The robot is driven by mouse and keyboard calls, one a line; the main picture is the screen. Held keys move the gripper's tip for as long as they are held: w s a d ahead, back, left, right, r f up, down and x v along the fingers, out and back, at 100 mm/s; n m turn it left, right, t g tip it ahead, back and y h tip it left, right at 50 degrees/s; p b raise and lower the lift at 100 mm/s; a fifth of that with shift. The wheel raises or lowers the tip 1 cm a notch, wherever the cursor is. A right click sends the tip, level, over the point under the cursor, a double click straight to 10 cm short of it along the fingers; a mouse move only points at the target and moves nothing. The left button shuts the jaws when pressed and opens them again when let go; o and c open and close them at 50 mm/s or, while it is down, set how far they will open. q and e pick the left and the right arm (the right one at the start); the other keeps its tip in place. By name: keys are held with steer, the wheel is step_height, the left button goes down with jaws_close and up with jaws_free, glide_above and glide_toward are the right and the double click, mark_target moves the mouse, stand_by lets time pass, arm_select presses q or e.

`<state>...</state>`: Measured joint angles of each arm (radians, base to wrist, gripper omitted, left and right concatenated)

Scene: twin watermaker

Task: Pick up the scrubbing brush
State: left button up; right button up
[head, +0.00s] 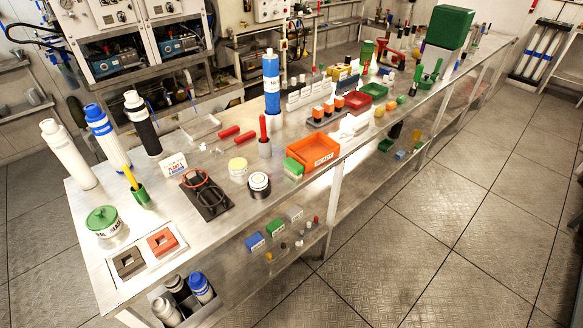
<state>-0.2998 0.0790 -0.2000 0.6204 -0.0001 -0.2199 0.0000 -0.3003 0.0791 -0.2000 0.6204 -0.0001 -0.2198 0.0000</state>
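I cannot clearly make out bristles of a scrubbing brush in the head view. Neither of my grippers shows in this view.
The long metal bench (216,229) is crowded. White, blue-banded and black cylinders stand at its left end. A black rack (209,203), round tins and an orange tray (312,156) lie along the front. A blue cylinder (271,80) stands behind. The floor (430,220) at right is clear.

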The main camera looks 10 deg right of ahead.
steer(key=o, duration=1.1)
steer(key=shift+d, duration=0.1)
